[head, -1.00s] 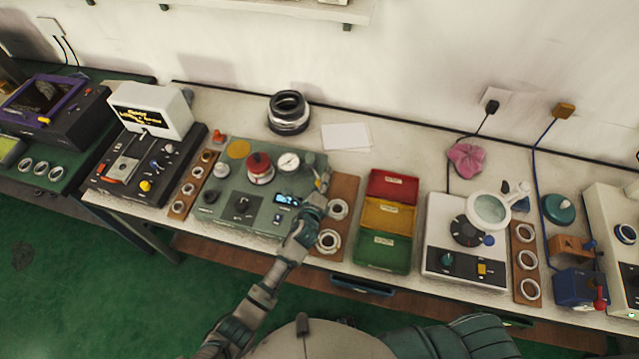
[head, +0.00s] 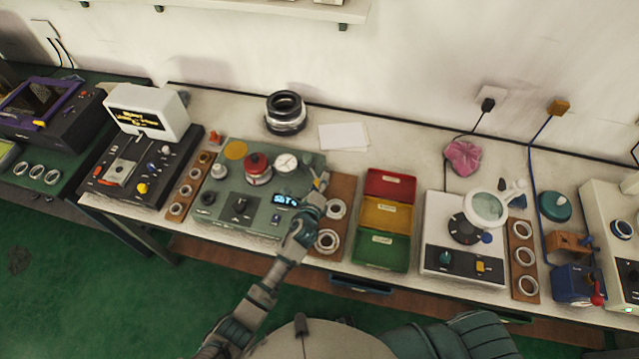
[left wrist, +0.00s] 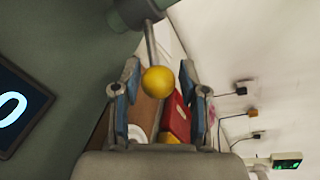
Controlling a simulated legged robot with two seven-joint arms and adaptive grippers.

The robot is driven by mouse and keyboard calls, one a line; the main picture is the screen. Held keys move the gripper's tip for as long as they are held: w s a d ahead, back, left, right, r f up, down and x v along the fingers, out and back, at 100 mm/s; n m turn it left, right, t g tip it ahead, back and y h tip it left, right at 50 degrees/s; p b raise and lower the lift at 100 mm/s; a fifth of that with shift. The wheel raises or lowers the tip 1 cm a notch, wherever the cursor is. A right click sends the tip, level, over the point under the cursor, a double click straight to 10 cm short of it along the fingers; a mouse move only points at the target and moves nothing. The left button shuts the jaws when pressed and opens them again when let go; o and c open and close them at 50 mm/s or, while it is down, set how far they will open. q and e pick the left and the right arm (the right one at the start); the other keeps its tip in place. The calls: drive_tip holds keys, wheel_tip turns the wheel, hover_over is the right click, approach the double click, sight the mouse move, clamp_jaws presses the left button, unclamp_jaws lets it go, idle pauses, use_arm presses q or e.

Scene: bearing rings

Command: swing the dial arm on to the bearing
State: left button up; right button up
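The green bearing tester (head: 222,211) stands on the bench left of centre. A bearing with a red top (head: 257,164) sits on it, and the white dial (head: 286,162) is just right of the bearing, apart from it. A lever with a yellow ball knob (left wrist: 157,82) reaches out at the tester's right side. My left gripper (head: 316,190) is at this knob; in the left wrist view its two fingers (left wrist: 157,95) stand apart on either side of the ball, with gaps visible. How the lever joins the dial arm is hidden. My right gripper is not in view.
A brown board with bearing rings (head: 344,190) lies right of the tester, close under my left gripper. Red, yellow and green bins (head: 388,215) stand further right. Another ring board (head: 188,180) is on the left. Stacked dark rings (head: 286,113) and white paper (head: 344,137) lie behind.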

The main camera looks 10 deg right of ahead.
use_arm(q)
drive_tip(key=v, duration=1.2)
drive_tip(key=shift+d, duration=0.15)
idle(0.4)
